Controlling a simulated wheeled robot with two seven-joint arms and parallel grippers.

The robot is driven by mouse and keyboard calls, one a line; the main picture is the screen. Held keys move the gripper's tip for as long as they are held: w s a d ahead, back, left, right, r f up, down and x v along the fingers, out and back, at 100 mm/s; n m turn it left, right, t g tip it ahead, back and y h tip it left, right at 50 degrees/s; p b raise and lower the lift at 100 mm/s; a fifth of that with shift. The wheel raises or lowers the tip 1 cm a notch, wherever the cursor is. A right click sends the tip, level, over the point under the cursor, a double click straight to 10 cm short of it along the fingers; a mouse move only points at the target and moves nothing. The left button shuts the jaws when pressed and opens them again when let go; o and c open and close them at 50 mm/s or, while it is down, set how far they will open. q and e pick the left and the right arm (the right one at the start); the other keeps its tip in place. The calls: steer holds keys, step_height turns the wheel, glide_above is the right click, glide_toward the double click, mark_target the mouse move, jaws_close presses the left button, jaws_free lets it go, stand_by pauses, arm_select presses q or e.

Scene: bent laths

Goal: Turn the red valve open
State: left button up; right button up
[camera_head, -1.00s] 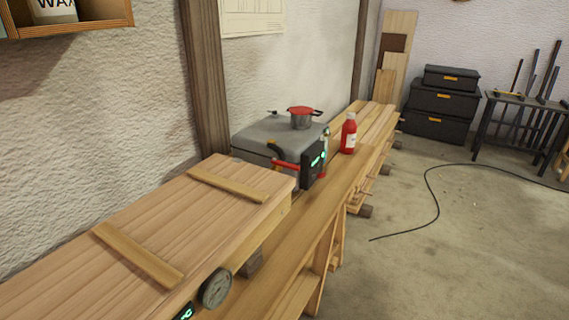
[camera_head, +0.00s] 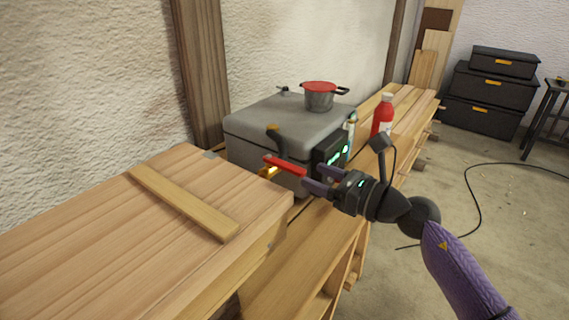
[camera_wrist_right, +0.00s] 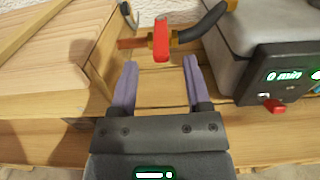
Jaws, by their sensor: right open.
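The red valve handle (camera_head: 285,166) sticks out at the front left of the grey boiler box (camera_head: 290,125). In the right wrist view the red valve (camera_wrist_right: 161,40) stands just beyond the fingertips, roughly in line with the gap between them. It sits on a pipe with brass-coloured and black parts. My right gripper (camera_head: 314,181) is open and empty, its purple fingers pointing at the valve from the right; the fingers (camera_wrist_right: 160,63) also show spread in the wrist view. I see no contact with the valve. My left gripper is out of view.
A long wooden steam box (camera_head: 130,225) lies left of the boiler. A dark panel (camera_head: 331,149) with green digits is on the boiler front. A red-lidded pot (camera_head: 319,95) stands on top. A red bottle (camera_head: 382,115) stands behind my right gripper on the bench.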

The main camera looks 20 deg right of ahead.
mark_target(292, 166)
steer(key=x, duration=0.6)
steer(key=shift+w+a+f+b, duration=0.1)
steer(key=shift+w+b, duration=0.1)
steer(key=shift+b, duration=0.15)
jaws_close()
stand_by(1.0)
